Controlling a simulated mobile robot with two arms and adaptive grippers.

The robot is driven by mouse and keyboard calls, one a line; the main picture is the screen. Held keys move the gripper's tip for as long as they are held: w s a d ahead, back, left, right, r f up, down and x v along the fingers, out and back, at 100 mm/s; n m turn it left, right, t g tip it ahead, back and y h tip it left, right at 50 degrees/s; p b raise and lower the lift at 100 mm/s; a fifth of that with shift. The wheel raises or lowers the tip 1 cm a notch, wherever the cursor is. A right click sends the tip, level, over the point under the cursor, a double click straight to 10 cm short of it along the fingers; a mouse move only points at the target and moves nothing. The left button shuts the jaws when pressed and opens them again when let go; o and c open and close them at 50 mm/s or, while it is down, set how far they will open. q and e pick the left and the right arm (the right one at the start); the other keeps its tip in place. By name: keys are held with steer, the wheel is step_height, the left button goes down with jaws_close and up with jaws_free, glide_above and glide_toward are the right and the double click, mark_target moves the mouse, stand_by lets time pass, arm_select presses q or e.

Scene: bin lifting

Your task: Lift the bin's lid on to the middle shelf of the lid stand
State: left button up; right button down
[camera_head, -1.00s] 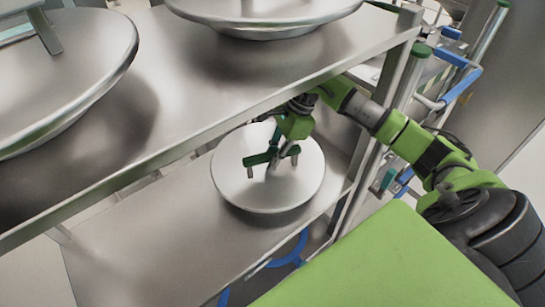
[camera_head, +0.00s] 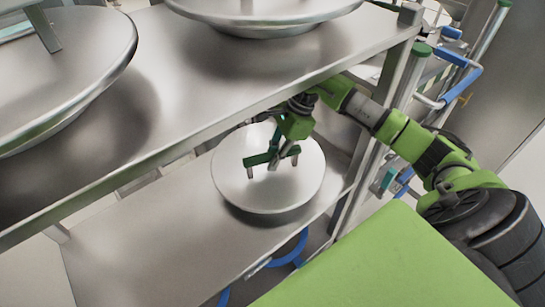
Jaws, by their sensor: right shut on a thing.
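A round metal lid (camera_head: 235,180) is at the lower visible shelf (camera_head: 150,240) of the metal lid stand, under the shelf above. My right gripper (camera_head: 274,153) reaches in from the right and is shut on the lid's bar handle (camera_head: 250,161). The lid looks nearly level. A dark band shows under its near edge; whether it touches the shelf or hovers just above it, I cannot tell. My left gripper is out of view.
The upper shelf (camera_head: 210,85) holds a large lid (camera_head: 85,85) at the left and another lid (camera_head: 265,15) at the back. Its front edge passes close above my right arm. A stand post (camera_head: 408,85) is close to that arm. The lower shelf's left part is clear.

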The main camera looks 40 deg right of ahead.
steer(key=shift+w+r, duration=0.1)
steer(key=shift+r, duration=0.15)
steer(key=c, duration=1.9)
jaws_free()
steer(key=shift+s+f, duration=0.25)
steer(key=shift+f, duration=0.05)
steer(key=shift+v, duration=3.95)
steer(key=shift+w+a, duration=0.1)
